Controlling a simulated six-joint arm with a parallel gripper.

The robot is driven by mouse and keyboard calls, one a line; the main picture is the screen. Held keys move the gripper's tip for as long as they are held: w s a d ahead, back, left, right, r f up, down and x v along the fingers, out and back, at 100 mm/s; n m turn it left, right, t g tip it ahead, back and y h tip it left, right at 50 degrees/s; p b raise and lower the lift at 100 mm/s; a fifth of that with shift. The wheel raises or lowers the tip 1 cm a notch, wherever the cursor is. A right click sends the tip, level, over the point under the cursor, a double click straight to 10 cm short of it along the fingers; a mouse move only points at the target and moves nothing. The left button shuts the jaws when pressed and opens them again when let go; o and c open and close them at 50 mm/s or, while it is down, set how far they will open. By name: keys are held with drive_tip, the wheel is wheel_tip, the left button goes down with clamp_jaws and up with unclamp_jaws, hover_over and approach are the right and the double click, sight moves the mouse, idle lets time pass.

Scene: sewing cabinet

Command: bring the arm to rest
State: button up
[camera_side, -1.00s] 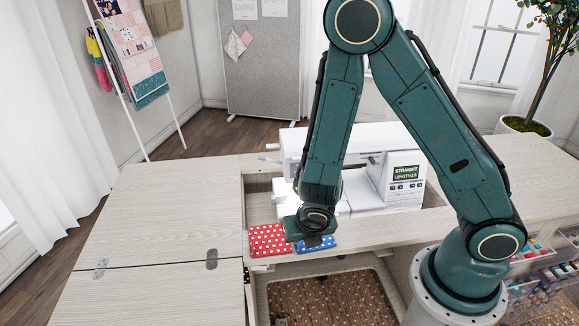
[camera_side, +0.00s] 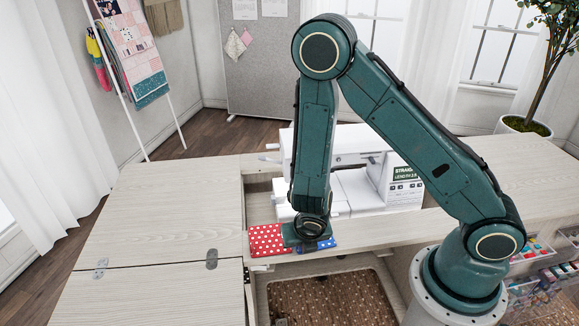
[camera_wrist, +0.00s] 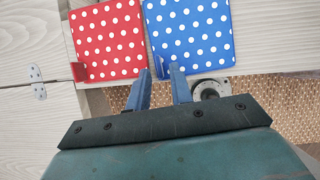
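My gripper (camera_wrist: 160,72) shows in the wrist view as two blue fingers, apart with nothing seen held between them. Their tips are at the near edge of a blue polka-dot fabric square (camera_wrist: 190,32); I cannot tell whether they touch it. A red polka-dot square (camera_wrist: 108,38) lies just left of the blue one. In the side view the red square (camera_side: 268,239) and part of the blue square (camera_side: 327,243) show at the cabinet's front strip. My wrist is above them and hides the fingers and part of the blue square.
A white sewing machine (camera_side: 352,190) stands just behind my wrist. The cabinet's left top (camera_side: 165,210) is bare. Below the front strip is an open space over a brown patterned mat (camera_side: 330,300). Clear drawers of supplies (camera_side: 540,275) hang at the right.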

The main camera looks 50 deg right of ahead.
drive_tip(key=shift+w+f, duration=0.1)
drive_tip(key=shift+f, duration=0.1)
idle(0.3)
clamp_jaws()
drive_tip(key=shift+r, duration=2.5)
drive_tip(key=shift+d, duration=0.1)
drive_tip(key=shift+m+h, duration=0.3)
drive_tip(key=shift+m, duration=0.3)
drive_tip(key=w+d, duration=0.1)
drive_tip(key=w, duration=0.1)
drive_tip(key=w+d, duration=0.2)
drive_tip(key=w, duration=0.1)
drive_tip(key=w+d, duration=0.2)
drive_tip(key=w, duration=0.1)
drive_tip(key=shift+d+f, duration=0.15)
drive_tip(key=shift+f, duration=0.1)
